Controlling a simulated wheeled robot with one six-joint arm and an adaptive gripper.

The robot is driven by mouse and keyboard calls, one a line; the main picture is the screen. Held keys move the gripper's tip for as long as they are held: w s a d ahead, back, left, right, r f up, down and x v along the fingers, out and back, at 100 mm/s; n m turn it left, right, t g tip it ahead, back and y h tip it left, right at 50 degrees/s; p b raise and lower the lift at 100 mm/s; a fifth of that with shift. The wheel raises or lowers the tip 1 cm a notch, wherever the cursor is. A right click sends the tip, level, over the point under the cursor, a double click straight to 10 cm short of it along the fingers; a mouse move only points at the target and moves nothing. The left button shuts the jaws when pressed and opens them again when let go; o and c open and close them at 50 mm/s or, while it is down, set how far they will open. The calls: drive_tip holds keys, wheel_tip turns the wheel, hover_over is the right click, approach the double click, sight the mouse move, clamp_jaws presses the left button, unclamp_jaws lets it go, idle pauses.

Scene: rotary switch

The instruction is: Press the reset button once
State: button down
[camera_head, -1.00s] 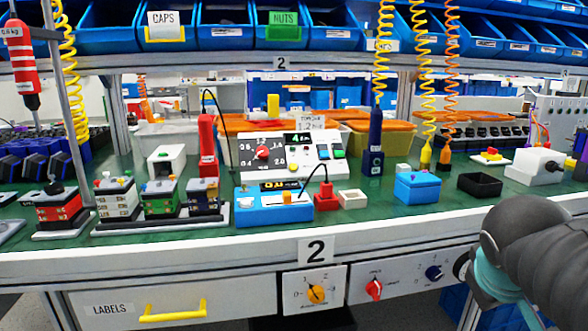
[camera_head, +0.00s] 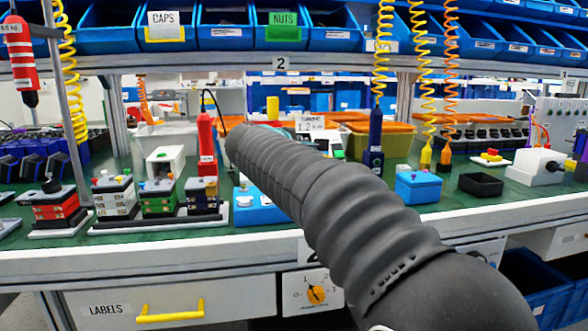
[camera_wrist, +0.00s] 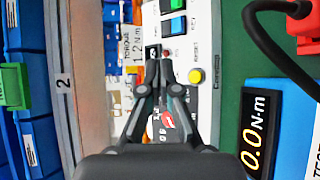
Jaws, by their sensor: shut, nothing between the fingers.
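The white control panel (camera_wrist: 205,110) fills the middle of the wrist view, turned sideways. A round yellow button (camera_wrist: 195,76) sits on it, beside small lettering that seems to read RESET. A green button (camera_wrist: 178,24), a small red light and a red-and-white knob (camera_wrist: 168,120) are also on the panel. My gripper (camera_wrist: 159,68) is shut and empty in front of the panel. Its tips appear left of the yellow button, near the display; I cannot tell whether they touch the panel. In the head view my arm hides the gripper and most of the panel.
A red tool (camera_head: 206,145) stands left of my arm.

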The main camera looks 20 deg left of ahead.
drive_tip(key=shift+a, duration=0.25)
drive_tip(key=shift+w+a+f, duration=0.55)
drive_tip(key=shift+w+f, duration=0.35)
drive_tip(key=shift+f, duration=0.1)
drive_tip(key=shift+w+a+f, duration=0.5)
drive_tip(key=shift+w+f, duration=0.4)
drive_tip(key=shift+f, duration=0.15)
drive_tip(key=shift+w+a+f, duration=0.55)
drive_tip(key=shift+w+f, duration=0.35)
drive_tip(key=shift+f, duration=0.1)
drive_tip(key=shift+f, duration=0.1)
drive_tip(key=shift+w+a+f, duration=0.15)
drive_tip(key=shift+w+f, duration=0.05)
drive_tip(key=shift+w, duration=0.05)
